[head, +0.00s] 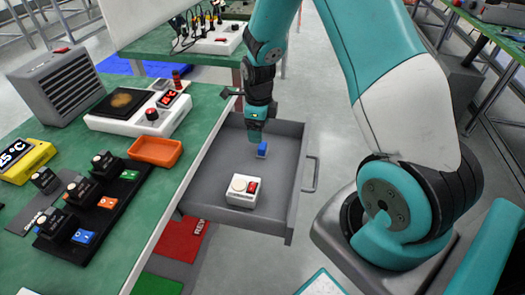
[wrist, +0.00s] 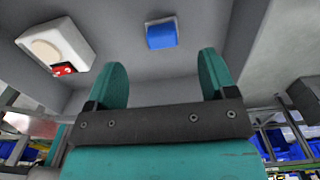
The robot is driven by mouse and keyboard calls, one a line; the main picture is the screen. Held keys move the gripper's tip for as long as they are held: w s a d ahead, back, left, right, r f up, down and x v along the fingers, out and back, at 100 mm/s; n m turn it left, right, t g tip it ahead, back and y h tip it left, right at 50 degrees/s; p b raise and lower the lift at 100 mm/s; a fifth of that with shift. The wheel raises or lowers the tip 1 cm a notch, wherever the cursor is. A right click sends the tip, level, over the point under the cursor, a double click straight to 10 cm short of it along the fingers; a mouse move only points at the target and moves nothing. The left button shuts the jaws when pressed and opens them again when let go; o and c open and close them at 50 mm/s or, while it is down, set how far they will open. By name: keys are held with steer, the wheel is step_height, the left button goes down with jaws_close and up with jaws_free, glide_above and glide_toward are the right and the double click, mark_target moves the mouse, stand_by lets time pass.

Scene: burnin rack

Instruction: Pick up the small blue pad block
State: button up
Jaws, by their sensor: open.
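The small blue pad block (head: 262,149) lies in the open grey drawer (head: 205,190), towards its back right. In the wrist view the blue block (wrist: 161,35) sits beyond and between the two teal fingertips. My gripper (head: 255,136) points down over the drawer, just left of the block in the head view. In the wrist view my gripper (wrist: 163,75) has its fingers wide apart with nothing between them. The block appears clear of both fingers; the exact height of the gripper above it is hard to tell.
A white box with a red switch and round cream top (head: 241,191) sits in the drawer nearer the front; it also shows in the wrist view (wrist: 58,45). The drawer walls surround both. The green bench (head: 130,215) holds an orange tray (head: 155,151) and several devices at left.

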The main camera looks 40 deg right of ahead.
mark_target(260, 148)
step_height(260, 148, down, 8)
steer(key=shift+d+f, duration=0.1)
steer(key=shift+f, duration=0.1)
steer(key=c, duration=1)
